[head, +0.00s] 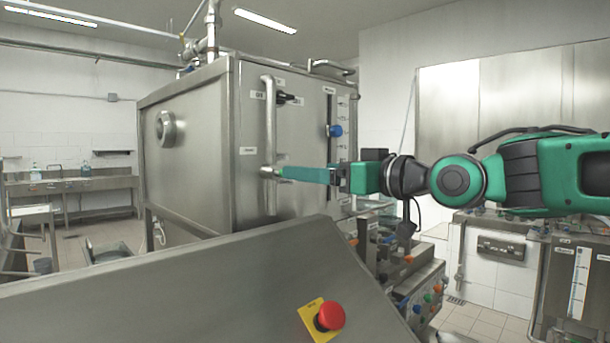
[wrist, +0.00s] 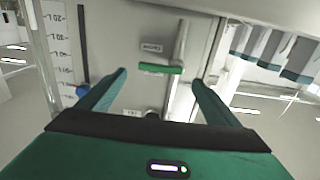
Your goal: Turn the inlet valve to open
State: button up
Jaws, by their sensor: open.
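The inlet valve appears to be the green lever (wrist: 160,68) on a vertical metal pipe (wrist: 180,42) in the wrist view. The lever lies roughly horizontal, across the pipe's line. A small label, too blurred to read surely, sits beside it. My gripper (wrist: 160,77) is open, with one finger on each side of the lever and no clear contact. In the head view my gripper (head: 281,173) points left at the pipe (head: 269,140) on the steel tank front. There the fingers overlap and the lever cannot be told from them.
The steel tank (head: 190,130) fills the middle of the head view. A blue knob (head: 335,131) on a scale and a black switch (head: 289,99) are on its front. A sloped steel panel with a red stop button (head: 329,316) stands in front.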

jog(key=shift+x, duration=2)
jog(key=c, duration=1.5)
